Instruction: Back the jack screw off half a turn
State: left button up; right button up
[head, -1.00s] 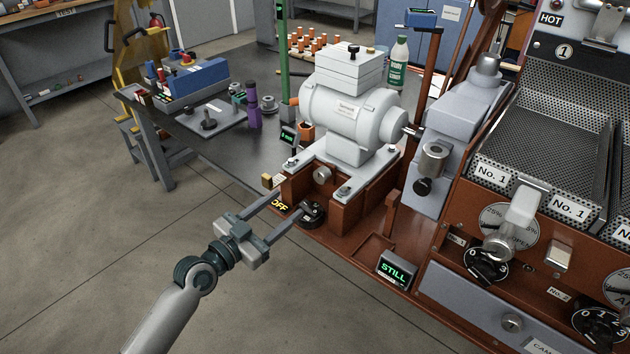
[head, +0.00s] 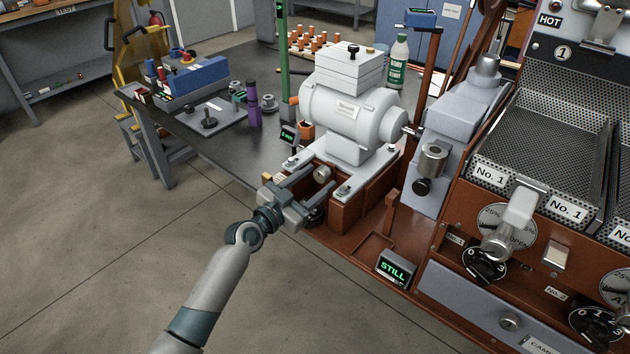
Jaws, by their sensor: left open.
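The jack screw (head: 323,173) appears to be the round metal head at the front of the brown motor base (head: 347,215), below the grey motor (head: 345,110). My left gripper (head: 318,180) is open in front of it. Its two fingers point at the screw head, one towards each side of it. I cannot tell whether they touch it. The gripper body hides the OFF label and most of the black knob (head: 316,216) below the screw. My right gripper is not in view.
A display reading STILL (head: 395,268) stands on the brown bed to the right. A small green-lit gauge (head: 289,135) stands left of the motor, near a green post (head: 283,60). The dark table (head: 220,160) lies behind. Open floor is at the left.

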pick_arm(q)
jog(key=c, duration=1)
jog(key=shift+c, duration=0.2)
jog(key=shift+n, duration=0.3)
